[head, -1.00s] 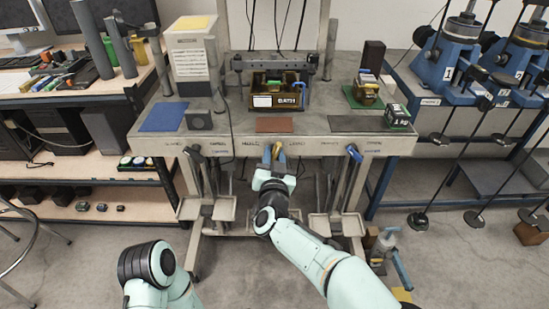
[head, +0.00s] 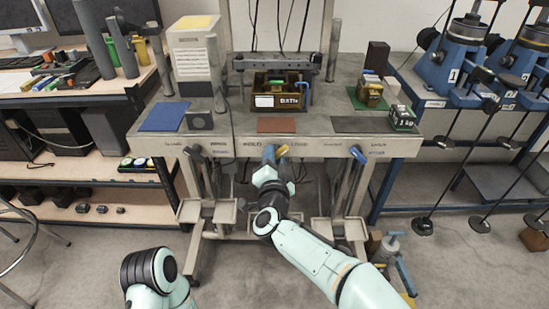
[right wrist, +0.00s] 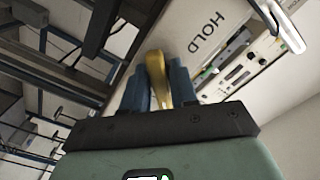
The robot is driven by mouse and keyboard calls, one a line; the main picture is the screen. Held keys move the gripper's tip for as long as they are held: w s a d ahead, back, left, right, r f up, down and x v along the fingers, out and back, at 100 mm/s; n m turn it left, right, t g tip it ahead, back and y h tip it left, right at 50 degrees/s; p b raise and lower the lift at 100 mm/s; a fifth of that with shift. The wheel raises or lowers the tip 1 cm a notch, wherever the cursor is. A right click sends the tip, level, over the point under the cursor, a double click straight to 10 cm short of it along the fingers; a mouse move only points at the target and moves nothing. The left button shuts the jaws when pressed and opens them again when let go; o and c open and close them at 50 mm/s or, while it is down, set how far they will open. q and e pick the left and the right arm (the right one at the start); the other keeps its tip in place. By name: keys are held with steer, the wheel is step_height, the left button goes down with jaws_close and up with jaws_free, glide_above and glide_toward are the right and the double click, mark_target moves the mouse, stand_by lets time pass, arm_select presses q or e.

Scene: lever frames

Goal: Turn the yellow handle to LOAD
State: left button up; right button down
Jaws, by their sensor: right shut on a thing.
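The yellow handle (head: 283,150) is on the front edge of the grey bench, near the middle. Its tip shows just right of my right gripper (head: 272,156) in the head view. In the right wrist view the yellow handle (right wrist: 157,76) stands between the two blue fingers of my right gripper (right wrist: 156,88), which is shut on it. The word HOLD (right wrist: 207,37) is readable on the panel right of the handle. The other labels along the bench front are too small to read surely. My left gripper is out of view; only a left arm link shows.
A blue handle (head: 357,154) is farther right on the same edge, and a dark lever (head: 194,152) is to the left. A labelled box (head: 275,98) stands on the bench under a crossbar. Grey trays (head: 205,210) hang below. Open floor lies in front.

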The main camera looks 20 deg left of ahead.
steer(key=c, duration=1.1)
jaws_free()
arm_select(q)
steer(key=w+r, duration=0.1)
steer(key=p, duration=0.1)
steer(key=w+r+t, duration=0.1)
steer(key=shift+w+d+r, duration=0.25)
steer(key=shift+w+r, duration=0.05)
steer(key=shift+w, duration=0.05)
arm_select(e)
steer(key=v, duration=1.3)
steer(key=shift+s, duration=0.2)
